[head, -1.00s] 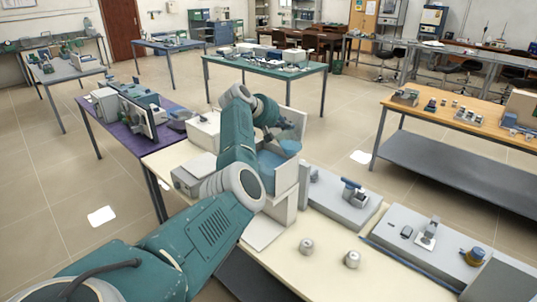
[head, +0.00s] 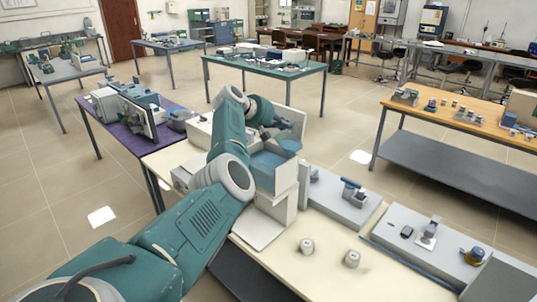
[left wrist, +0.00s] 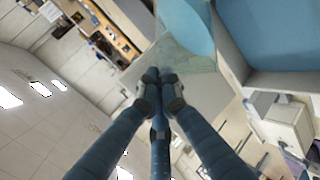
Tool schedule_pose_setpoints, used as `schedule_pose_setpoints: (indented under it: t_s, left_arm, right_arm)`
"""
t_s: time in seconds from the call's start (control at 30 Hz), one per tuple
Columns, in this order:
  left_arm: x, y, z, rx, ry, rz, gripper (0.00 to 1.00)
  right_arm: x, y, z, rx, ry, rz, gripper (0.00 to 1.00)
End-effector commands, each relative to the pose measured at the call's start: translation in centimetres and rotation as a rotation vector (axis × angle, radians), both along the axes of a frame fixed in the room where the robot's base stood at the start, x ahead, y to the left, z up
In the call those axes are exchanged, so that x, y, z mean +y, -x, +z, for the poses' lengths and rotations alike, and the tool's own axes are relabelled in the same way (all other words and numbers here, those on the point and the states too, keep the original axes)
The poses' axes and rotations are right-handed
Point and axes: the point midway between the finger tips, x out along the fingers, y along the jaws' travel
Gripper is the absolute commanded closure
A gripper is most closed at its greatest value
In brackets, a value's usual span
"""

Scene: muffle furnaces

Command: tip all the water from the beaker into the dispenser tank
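The dispenser tank (head: 286,178) is a pale open box on the cream table, with blue water inside. It also fills the upper right of the left wrist view (left wrist: 232,50). The beaker (head: 290,145) is clear with light blue water and sits at the tank's top; in the left wrist view (left wrist: 190,62) it is just beyond my fingertips. My left gripper (head: 284,126) is above the tank, beside the beaker. Its fingers (left wrist: 160,94) come close together and appear closed on the beaker's near side; the exact contact is unclear. My right gripper is out of view.
A grey balance-like device (head: 340,197) stands right of the tank, and another device (head: 425,240) farther right. Two small metal pots (head: 307,246) stand on the front of the cream table. A purple table (head: 110,125) with instruments is at the left.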

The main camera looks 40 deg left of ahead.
Motion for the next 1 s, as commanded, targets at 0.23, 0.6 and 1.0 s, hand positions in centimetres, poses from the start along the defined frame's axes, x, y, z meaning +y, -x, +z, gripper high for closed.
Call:
schedule_pose_setpoints:
  t_s: [0.23,0.6,1.0]
  left_arm:
    - [0.16,0.02,0.03,-0.006,0.027,0.001,1.0]
    - [0.33,0.05,-0.1,-0.007,0.039,0.002,1.0]
    - [0.62,0.08,-0.23,-0.016,0.097,0.0,1.0]
  right_arm:
    - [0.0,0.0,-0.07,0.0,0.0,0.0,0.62]
    - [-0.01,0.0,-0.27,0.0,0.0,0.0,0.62]
    - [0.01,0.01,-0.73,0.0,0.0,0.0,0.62]
